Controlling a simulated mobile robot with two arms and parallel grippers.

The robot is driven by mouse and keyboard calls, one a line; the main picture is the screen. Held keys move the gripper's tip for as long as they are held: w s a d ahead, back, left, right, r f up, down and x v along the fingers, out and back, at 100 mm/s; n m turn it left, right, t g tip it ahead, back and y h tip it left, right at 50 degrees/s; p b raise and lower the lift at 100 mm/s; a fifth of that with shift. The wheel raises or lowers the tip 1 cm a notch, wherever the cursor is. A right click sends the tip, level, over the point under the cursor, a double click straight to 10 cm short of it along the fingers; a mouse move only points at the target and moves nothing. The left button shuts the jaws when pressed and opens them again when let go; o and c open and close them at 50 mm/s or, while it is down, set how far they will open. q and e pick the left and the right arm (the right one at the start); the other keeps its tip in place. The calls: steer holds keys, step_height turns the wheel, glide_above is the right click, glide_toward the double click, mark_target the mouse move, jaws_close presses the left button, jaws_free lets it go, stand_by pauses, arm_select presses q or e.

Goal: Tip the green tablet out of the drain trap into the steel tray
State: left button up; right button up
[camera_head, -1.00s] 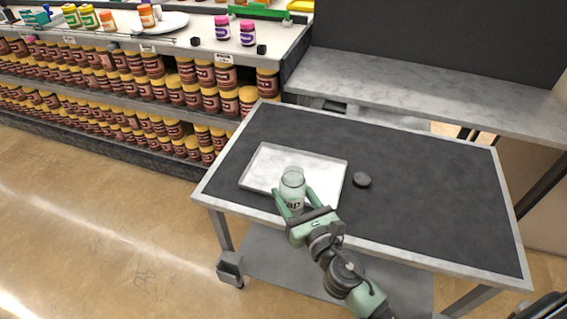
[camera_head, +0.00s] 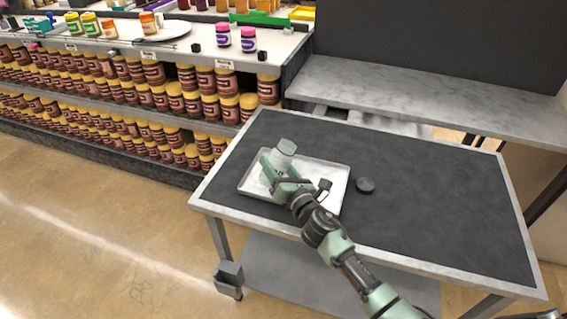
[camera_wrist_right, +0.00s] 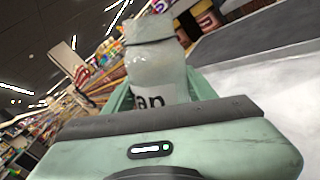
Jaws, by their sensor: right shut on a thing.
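The drain trap is a clear, greenish jar (camera_head: 284,149) with dark lettering, tilted over the steel tray (camera_head: 334,196) in the head view. My right gripper (camera_head: 275,166) is shut on the jar and holds it above the tray's left part. In the right wrist view the jar (camera_wrist_right: 155,65) lies between the green fingers, with part of its lettering showing. I cannot make out the green tablet in either view; the gripper hides much of the jar and part of the tray. My left gripper is not in view.
The cart's right half is clear. A grey shelf (camera_head: 420,100) stands behind it. Shelves of brown jars with yellow lids (camera_head: 190,104) stand at the left.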

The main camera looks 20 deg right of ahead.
mark_target(282, 163)
steer(key=shift+s+a+m, duration=0.15)
steer(key=shift+a+m, duration=0.5)
steer(key=shift+m, duration=0.55)
steer(key=shift+a+r+m+p, duration=0.1)
steer(key=shift+r+m+p, duration=0.2)
steer(key=shift+m+p, duration=0.5)
steer(key=m, duration=0.3)
steer(key=m+p, duration=0.1)
steer(key=m, duration=0.1)
steer(key=shift+s+a+r+m, duration=0.1)
steer(key=shift+a+r+m, duration=0.2)
steer(key=shift+r, duration=0.1)
steer(key=shift+d+r+m+p, duration=0.15)
steer(key=shift+m+p, duration=0.25)
steer(key=shift+m, duration=0.3)
steer(key=m, duration=0.1)
steer(key=d+r+m+p, duration=0.1)
steer(key=m+p, duration=0.1)
steer(key=m, duration=0.1)
steer(key=shift+w+d+r, duration=0.2)
steer(key=shift+d+r, duration=0.05)
steer(key=shift+d, duration=0.05)
steer(key=shift+d+r+m+p, duration=0.2)
steer(key=shift+m+p, duration=0.35)
steer(key=shift+m, duration=0.55)
steer(key=shift+f, duration=0.15)
